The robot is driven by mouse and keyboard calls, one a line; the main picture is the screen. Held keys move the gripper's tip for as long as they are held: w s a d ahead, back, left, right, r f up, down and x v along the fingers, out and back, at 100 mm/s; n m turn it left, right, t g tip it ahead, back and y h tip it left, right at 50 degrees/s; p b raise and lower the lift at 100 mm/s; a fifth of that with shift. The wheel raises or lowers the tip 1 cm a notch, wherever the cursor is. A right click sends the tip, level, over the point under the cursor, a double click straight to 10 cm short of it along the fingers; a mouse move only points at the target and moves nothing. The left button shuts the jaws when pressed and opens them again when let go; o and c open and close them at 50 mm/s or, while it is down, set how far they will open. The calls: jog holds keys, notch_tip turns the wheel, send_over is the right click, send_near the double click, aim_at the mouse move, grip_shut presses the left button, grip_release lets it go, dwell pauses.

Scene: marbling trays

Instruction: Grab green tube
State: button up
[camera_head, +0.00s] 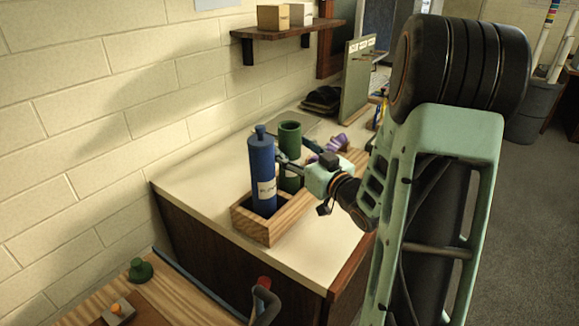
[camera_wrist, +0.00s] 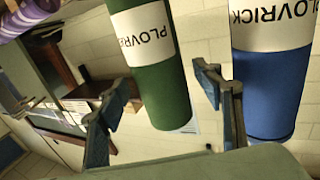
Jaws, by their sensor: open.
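The green tube (camera_head: 290,135) stands upright in the head view, just behind and right of the blue tube, its top apparently open. In the wrist view, which looks turned over, the green tube (camera_wrist: 165,85) has a white label with dark letters and shows between the two fingers. My gripper (camera_wrist: 163,88) is open, one finger on each side of the green tube; I cannot tell whether either touches it. The tube's lower end is hidden by the blue tube and the box.
The capped blue tube (camera_head: 262,165) stands in a wooden box (camera_head: 250,230), close beside my right finger in the wrist view (camera_wrist: 265,90). Purple items (camera_head: 337,144) lie behind my gripper. A shelf (camera_head: 285,33) is on the wall. The countertop (camera_head: 190,183) left of the box is clear.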

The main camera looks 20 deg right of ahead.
jog(key=shift+w+a, duration=0.2)
jog(key=shift+w, duration=0.75)
jog(key=shift+c, duration=0.2)
grip_shut()
